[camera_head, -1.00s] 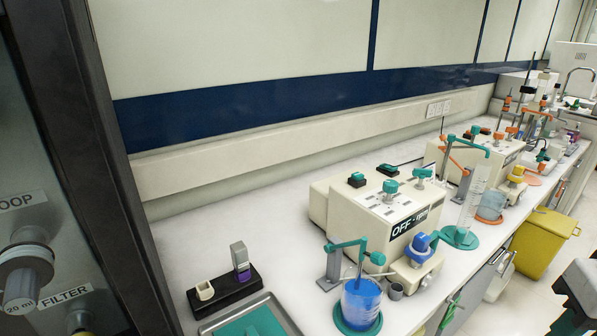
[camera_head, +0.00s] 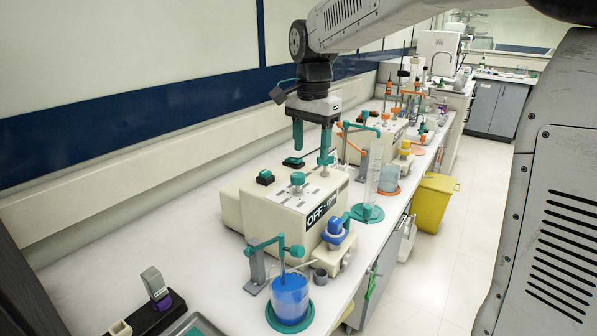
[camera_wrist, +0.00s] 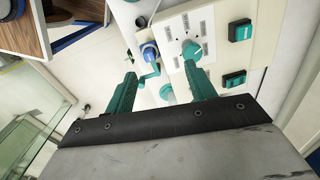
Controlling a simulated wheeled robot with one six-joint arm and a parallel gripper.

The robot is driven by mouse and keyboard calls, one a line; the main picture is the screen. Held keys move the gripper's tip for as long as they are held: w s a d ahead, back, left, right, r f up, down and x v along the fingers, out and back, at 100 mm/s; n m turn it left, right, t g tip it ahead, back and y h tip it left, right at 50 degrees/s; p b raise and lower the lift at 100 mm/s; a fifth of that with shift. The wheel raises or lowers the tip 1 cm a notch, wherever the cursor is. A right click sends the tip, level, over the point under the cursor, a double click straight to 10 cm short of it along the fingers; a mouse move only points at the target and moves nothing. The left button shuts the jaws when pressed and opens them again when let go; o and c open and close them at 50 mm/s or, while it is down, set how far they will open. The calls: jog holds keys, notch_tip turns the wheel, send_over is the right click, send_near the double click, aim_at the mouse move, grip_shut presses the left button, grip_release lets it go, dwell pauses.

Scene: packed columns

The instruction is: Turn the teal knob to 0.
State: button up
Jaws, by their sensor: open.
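The teal knob (camera_head: 298,179) stands on top of the cream pump box (camera_head: 290,212), whose display reads OFF. In the wrist view the teal knob (camera_wrist: 192,50) sits on a pale dial plate with small labels around it, too small to read. My gripper (camera_head: 312,157) is open and points down over the box, with teal fingers apart. In the wrist view my gripper (camera_wrist: 160,72) has nothing between its fingers, and the knob shows just beyond the right fingertip. I cannot tell the knob's setting.
Teal buttons (camera_head: 265,177) sit on the box. A blue pump head (camera_head: 335,228) is at its front. A beaker of blue liquid (camera_head: 290,297) and a tall clear cylinder (camera_head: 373,172) stand nearby. Orange-fitted equipment (camera_head: 392,125) is behind. A yellow bin (camera_head: 434,203) is on the floor.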

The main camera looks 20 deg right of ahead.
aim_at(298, 174)
jog(key=w, duration=0.2)
jog(key=w+f+m, duration=0.1)
jog(key=w, duration=0.1)
jog(key=w+f+m, duration=0.1)
jog(key=w, duration=0.1)
jog(key=shift+w+a+f, duration=0.15)
jog(key=shift+a, duration=0.2)
jog(key=shift+w+f+m, duration=0.2)
jog(key=shift+f+m, duration=0.1)
notch_tip(298, 174, down, 7)
jog(key=shift+f, duration=0.15)
jog(key=c, duration=1)
